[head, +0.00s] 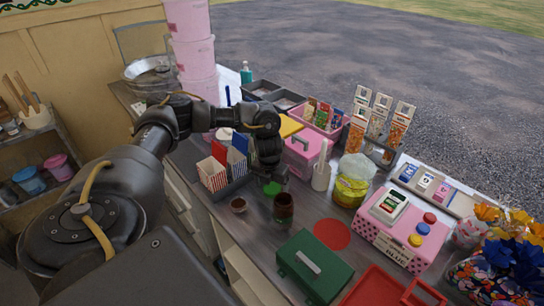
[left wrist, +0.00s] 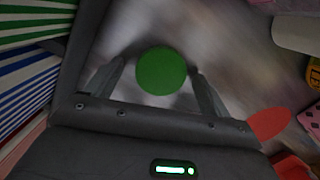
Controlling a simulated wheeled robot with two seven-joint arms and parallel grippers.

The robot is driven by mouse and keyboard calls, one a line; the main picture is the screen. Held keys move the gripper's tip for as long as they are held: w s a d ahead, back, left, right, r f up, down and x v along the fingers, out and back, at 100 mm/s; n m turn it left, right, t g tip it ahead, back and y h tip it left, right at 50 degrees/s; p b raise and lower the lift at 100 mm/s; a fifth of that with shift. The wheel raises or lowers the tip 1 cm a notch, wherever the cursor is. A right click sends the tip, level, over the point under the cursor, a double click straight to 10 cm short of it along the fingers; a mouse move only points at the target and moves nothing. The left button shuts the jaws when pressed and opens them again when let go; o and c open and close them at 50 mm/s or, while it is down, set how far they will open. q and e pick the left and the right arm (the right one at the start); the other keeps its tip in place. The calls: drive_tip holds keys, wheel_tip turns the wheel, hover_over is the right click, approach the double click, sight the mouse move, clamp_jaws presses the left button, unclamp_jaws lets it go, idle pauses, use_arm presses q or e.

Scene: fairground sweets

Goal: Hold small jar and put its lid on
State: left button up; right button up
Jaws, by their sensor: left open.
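My left gripper (head: 274,177) points down right above the lid. In the left wrist view the green lid (left wrist: 162,71) shows as a disc between the two open fingers, with a gap on each side. I cannot tell how far above it the fingertips are. The jar is not seen in the left wrist view. My right gripper is not in view.
Striped paper bags (head: 213,173) stand left of my gripper. A yellow-filled jar (head: 350,188) is further right.

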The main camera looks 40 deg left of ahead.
sight(272, 188)
use_arm(q)
drive_tip(key=shift+f, duration=0.15)
drive_tip(key=c, duration=1.1)
drive_tip(key=shift+o, duration=0.2)
wheel_tip(272, 188, up, 10)
drive_tip(key=shift+r, duration=0.1)
